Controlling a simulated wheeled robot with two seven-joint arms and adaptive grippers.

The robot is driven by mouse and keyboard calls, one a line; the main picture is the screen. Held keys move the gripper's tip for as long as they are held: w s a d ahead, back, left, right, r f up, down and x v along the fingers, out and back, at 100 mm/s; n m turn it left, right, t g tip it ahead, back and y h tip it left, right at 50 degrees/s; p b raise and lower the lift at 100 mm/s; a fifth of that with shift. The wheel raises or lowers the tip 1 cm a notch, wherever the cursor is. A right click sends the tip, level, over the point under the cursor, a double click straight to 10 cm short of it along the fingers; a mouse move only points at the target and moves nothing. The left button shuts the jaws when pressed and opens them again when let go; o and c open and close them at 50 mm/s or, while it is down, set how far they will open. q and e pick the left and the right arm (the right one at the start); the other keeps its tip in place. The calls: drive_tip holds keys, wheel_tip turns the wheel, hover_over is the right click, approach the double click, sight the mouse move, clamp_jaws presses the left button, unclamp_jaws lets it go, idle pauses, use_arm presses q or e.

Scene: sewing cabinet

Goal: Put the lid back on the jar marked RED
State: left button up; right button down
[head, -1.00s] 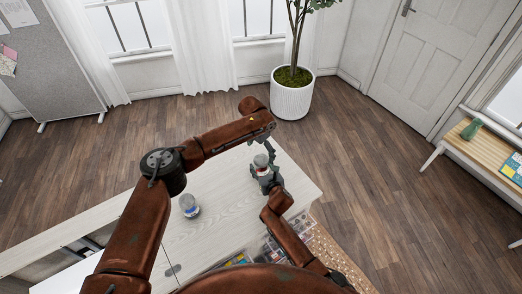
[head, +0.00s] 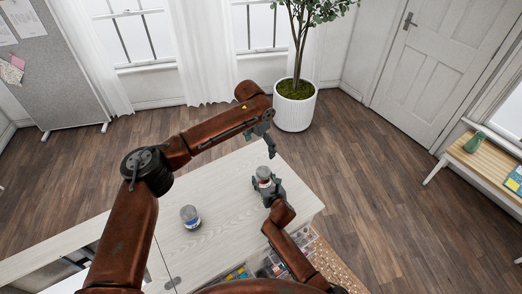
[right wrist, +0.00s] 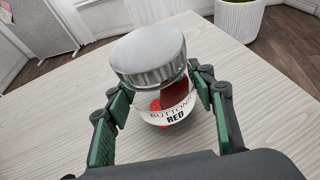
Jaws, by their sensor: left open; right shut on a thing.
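The jar marked RED (right wrist: 174,112) stands on the pale cabinet top, with red contents behind its label; the head view shows it small (head: 265,183). A grey ribbed metal lid (right wrist: 148,58) sits over its mouth, looking slightly tilted and off to the left in the right wrist view. My right gripper (head: 266,187) is shut around the jar's body, one finger on each side. My left gripper (head: 266,142) is open and empty, above and behind the jar, clear of the lid.
A second lidded jar (head: 190,217) stands left on the cabinet top (head: 222,205). An open compartment with small goods (head: 270,266) lies at the front edge. A potted tree (head: 295,107) stands beyond the cabinet. The top between the two jars is clear.

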drive_tip(key=c, duration=0.8)
unclamp_jaws()
drive_tip(key=shift+s+d, duration=0.1)
drive_tip(key=shift+s+d+r, duration=0.15)
drive_tip(key=shift+s+r, duration=0.05)
drive_tip(key=shift+s, duration=0.05)
drive_tip(key=v, duration=1.1)
